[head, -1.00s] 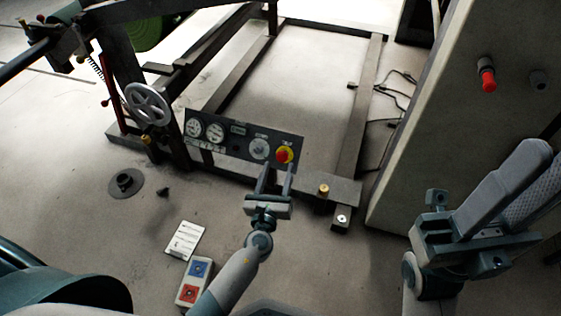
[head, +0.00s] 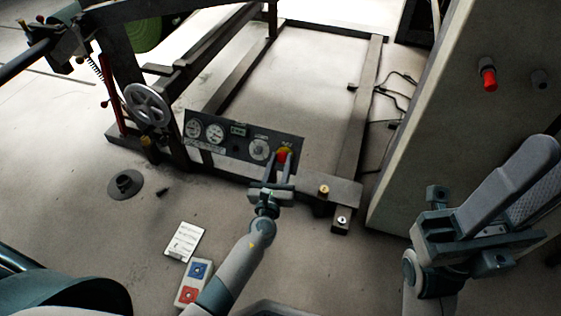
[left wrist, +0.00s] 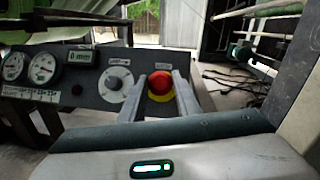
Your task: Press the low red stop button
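The low red stop button (head: 283,154) sits on a yellow ring at the right end of a dark control panel (head: 232,137). In the left wrist view the red button (left wrist: 159,83) shows between and beyond my two fingers, with the yellow ring (left wrist: 160,97) below it. My left gripper (head: 284,160) is at the button, its fingers apart with nothing held; the fingers partly cover the button in the head view. Whether they touch it I cannot tell. My right gripper (head: 530,165) is at the right, away from the panel, its fingers apart and empty.
Left of the button are a grey knob (left wrist: 116,84) and gauges (left wrist: 42,68). Another red button (head: 488,79) is on the tall panel (head: 440,130) at right. A handwheel (head: 147,104) stands left. A blue-and-red button box (head: 193,283) and a white card (head: 184,241) lie below.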

